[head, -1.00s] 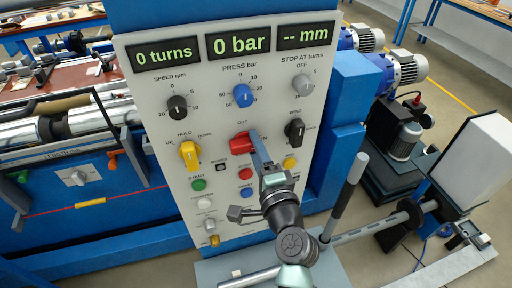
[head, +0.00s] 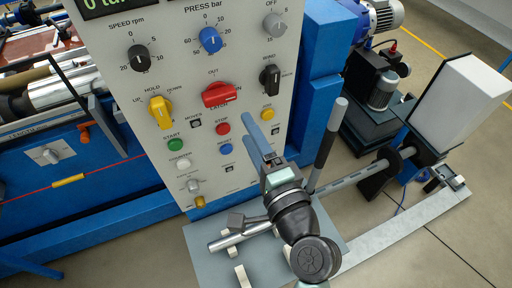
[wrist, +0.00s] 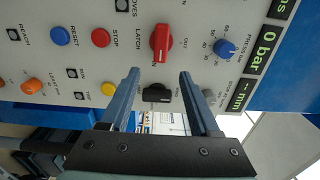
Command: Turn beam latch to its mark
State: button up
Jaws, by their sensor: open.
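The beam latch is a red bar knob (head: 220,94) on the light grey panel, with "OUT" above it and "LATCH" below it. Its bar lies roughly crosswise, with a white mark at its right end. The wrist view shows the knob (wrist: 161,42) just beyond my fingertips, its white-marked end toward them. My gripper (head: 260,130) is open and empty, below and right of the knob in the head view. In the wrist view my two fingers (wrist: 160,74) stand apart, clear of the knob. The lettering beside the knob's marked end is partly unreadable.
A black knob (head: 270,79) sits right of the latch; it shows between my fingers in the wrist view (wrist: 157,93). A yellow knob (head: 160,111) is to the left. Red stop (head: 222,128) and blue buttons lie below. A dark upright lever (head: 325,150) stands right of my arm.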

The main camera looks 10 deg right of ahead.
jog(key=shift+v, duration=1.2)
jog(key=w+a+r+n+t+h, duration=0.15)
jog(key=r+n, duration=0.45)
jog(key=r, duration=0.7)
jog(key=w+a+r+n+t+y, duration=0.1)
jog(key=w+a+r+n+t, duration=0.3)
jog(key=r, duration=0.8)
jog(key=s+r+n+t+h, duration=0.2)
jog(key=s+r, duration=0.3)
jog(key=r, duration=0.3)
jog(key=s+r+n+t+h, duration=0.2)
jog(key=s+r, duration=0.4)
jog(key=r, duration=0.3)
jog(key=shift+d+r+n, duration=0.2)
jog(key=shift+r+n, duration=0.1)
jog(key=shift+n, duration=0.3)
jog(key=shift+s+t, duration=0.1)
jog(key=shift+t, duration=0.15)
